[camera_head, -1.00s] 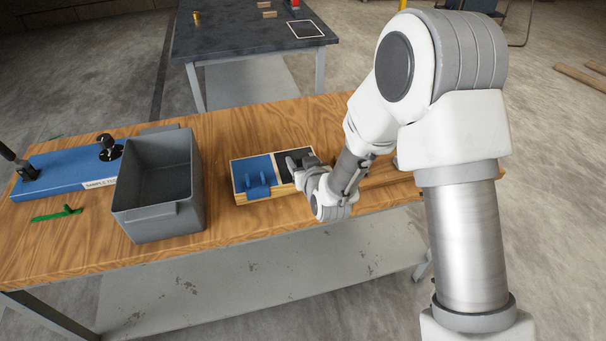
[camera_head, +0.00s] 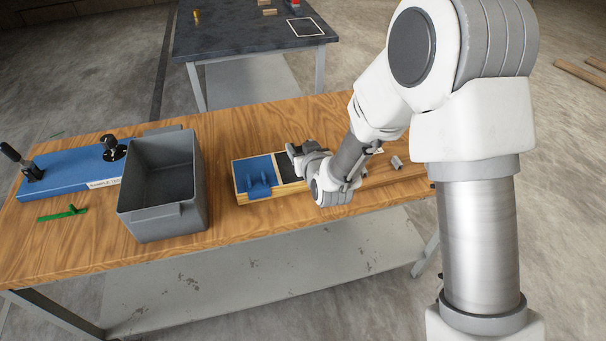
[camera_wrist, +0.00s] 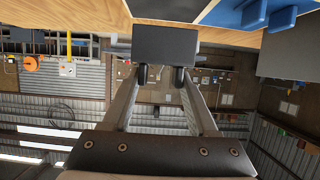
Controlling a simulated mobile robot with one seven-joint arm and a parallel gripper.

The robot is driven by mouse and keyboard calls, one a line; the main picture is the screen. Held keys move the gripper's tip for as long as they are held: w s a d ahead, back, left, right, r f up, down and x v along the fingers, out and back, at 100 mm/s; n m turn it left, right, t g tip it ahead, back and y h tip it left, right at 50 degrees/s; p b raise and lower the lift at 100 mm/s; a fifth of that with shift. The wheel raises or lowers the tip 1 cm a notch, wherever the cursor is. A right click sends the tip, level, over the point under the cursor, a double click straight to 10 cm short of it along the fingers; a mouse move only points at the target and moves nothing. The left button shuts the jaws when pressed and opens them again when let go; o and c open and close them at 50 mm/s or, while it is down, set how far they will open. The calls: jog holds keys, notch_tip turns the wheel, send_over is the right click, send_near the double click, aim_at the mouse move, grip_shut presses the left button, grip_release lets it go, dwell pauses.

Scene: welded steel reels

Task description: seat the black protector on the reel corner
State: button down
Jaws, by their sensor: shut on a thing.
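In the wrist view my gripper (camera_wrist: 164,74) is shut on a dark block (camera_wrist: 164,46), which looks like the black protector. The block sits across both fingertips. In the head view my gripper (camera_head: 295,154) is at the right half of a two-part wooden tray (camera_head: 262,197), close above its black section (camera_head: 289,172). The held block is hard to make out there, partly covered by my gripper. I cannot pick out a reel or its corner in either view.
Blue parts (camera_head: 259,186) stand in the tray's blue section. A deep grey bin (camera_head: 157,222) is left of the tray. A blue clamp fixture (camera_head: 70,176) and a green piece (camera_head: 62,214) lie farther left. A small grey part (camera_head: 396,162) lies right of my wrist.

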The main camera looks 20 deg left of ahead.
jog(key=shift+r+p, duration=0.5)
jog(key=shift+r, duration=0.65)
